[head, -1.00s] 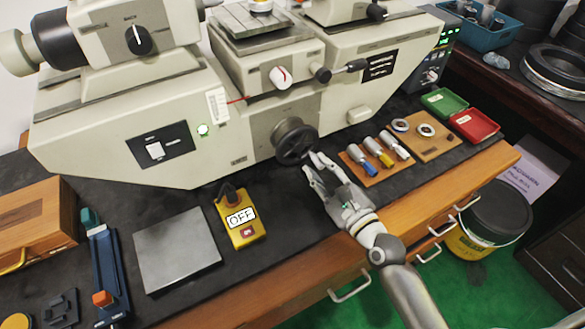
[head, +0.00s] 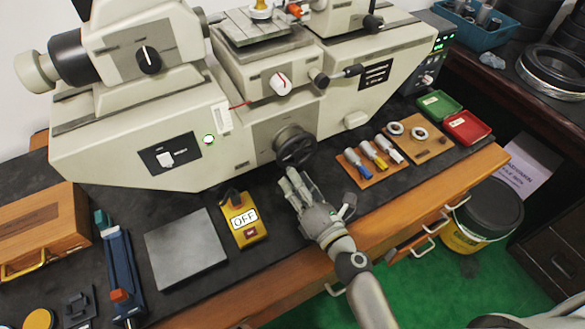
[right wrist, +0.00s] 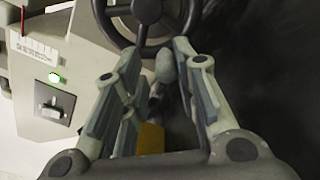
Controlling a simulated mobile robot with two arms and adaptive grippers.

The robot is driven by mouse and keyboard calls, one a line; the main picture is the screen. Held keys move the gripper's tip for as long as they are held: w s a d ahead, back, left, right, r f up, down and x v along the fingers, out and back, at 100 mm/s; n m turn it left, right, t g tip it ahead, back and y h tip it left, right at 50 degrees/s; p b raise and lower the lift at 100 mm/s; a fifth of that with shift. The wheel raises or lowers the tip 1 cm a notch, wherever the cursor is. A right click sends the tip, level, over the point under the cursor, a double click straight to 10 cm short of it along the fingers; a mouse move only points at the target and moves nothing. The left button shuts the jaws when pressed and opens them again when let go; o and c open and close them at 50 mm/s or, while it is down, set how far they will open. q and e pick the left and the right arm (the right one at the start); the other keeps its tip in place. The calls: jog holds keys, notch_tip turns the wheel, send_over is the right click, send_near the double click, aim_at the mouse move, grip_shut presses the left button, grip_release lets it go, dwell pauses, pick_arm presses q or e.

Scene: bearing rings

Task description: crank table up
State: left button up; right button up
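The machine's table (head: 240,30) is a grey slotted plate at the top centre of the head view, with a small round part (head: 261,9) on it. Below it on the machine's front is the dark crank handwheel (head: 295,146). The wheel also shows at the top of the right wrist view (right wrist: 150,18), with a grip knob (right wrist: 166,66) at its lower rim. My right gripper (head: 291,178) is just below the wheel. Its fingers (right wrist: 155,58) stand apart on both sides of the knob, which sits closer to the right-hand finger. Contact is unclear. My left gripper is out of view.
A yellow OFF box (head: 243,220) and a grey plate (head: 186,250) lie left of my gripper. A wooden holder with several small tools (head: 372,160) is to the right, near green (head: 442,105) and red (head: 472,128) trays. The bench front is clear.

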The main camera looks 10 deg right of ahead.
jog(key=r+m+p, duration=0.1)
jog(key=m, duration=0.1)
jog(key=a+r+m+p, duration=0.1)
jog(key=m+p, duration=0.1)
jog(key=shift+s+r, duration=0.1)
jog(key=shift+s, duration=0.05)
jog(key=m+p, duration=0.1)
jog(key=r+m+p, duration=0.1)
jog(key=m+p, duration=0.1)
jog(key=shift+a+r+m, duration=0.2)
jog(key=shift+r+m, duration=0.05)
jog(key=shift+m, duration=0.05)
jog(key=shift+f, duration=0.1)
jog(key=v, duration=0.8)
jog(key=shift+s, duration=0.35)
jog(key=shift+d+f, duration=0.15)
